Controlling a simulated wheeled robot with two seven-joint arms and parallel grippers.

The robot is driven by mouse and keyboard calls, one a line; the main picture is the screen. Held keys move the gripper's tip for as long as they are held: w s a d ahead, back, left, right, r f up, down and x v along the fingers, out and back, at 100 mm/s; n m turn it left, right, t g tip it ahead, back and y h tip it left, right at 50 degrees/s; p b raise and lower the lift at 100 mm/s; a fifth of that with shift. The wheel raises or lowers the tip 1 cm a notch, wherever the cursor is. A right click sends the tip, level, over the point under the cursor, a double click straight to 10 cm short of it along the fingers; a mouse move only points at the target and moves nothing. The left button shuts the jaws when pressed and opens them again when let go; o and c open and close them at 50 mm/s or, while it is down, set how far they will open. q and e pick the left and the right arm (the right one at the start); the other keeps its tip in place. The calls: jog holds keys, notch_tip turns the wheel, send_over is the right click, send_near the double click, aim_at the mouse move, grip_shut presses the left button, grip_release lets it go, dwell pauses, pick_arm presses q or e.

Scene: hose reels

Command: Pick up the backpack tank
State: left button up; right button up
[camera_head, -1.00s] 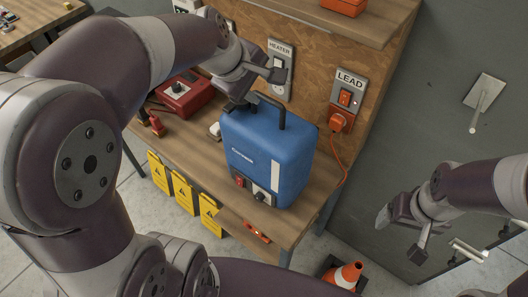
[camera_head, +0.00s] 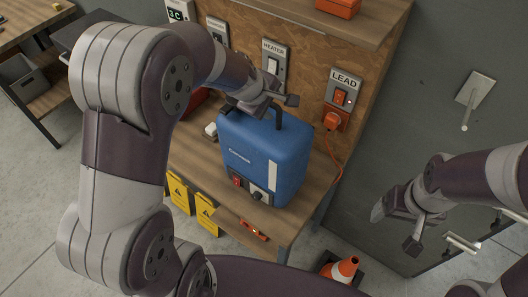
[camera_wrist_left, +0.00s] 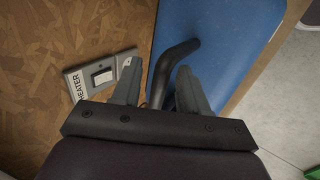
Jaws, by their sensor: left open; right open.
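The blue backpack tank (camera_head: 265,160) stands upright on the wooden bench, with a black handle on top and a red switch and dark knob low on its front. My left gripper (camera_head: 276,97) is open at the handle, above the tank's top. In the left wrist view, the black handle (camera_wrist_left: 172,65) shows between the open fingers of the left gripper (camera_wrist_left: 158,85), with the blue tank (camera_wrist_left: 210,40) beyond. Whether the fingers touch the handle I cannot tell. My right gripper (camera_head: 394,222) is open and empty, apart from the tank, to the right of the bench.
A chipboard panel (camera_head: 310,75) behind the bench carries a HEATER switch (camera_head: 274,65) and a LEAD switch (camera_head: 341,97) with an orange plug and cable. An orange cone (camera_head: 343,268) stands on the floor. Yellow signs (camera_head: 205,214) hang at the bench front.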

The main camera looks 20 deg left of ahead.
pick_arm(q)
jog(key=shift+d, duration=0.1)
grip_shut()
jog(key=shift+r, duration=0.1)
dwell(1.0)
jog(key=shift+w+r, duration=0.15)
